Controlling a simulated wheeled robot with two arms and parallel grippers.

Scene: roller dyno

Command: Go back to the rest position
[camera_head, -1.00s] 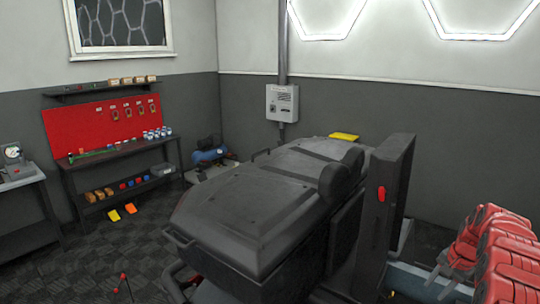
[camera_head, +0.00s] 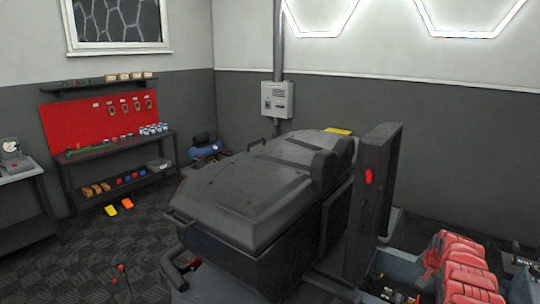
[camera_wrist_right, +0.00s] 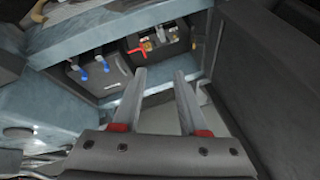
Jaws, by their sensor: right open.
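My right gripper (camera_wrist_right: 160,78) is in the right wrist view. Its two grey fingers stand apart and nothing is held between them. They point toward a dark recess with a blue-grey frame (camera_wrist_right: 130,18). I cannot tell whether the fingers touch anything. I cannot make out the right gripper in the head view. My left gripper is in neither view.
A large dark grey machine (camera_head: 240,195) with a tall black panel (camera_head: 377,200) fills the middle. A workbench with a red board (camera_head: 98,119) stands against the back left wall. The floor (camera_head: 85,250) at front left is mostly clear.

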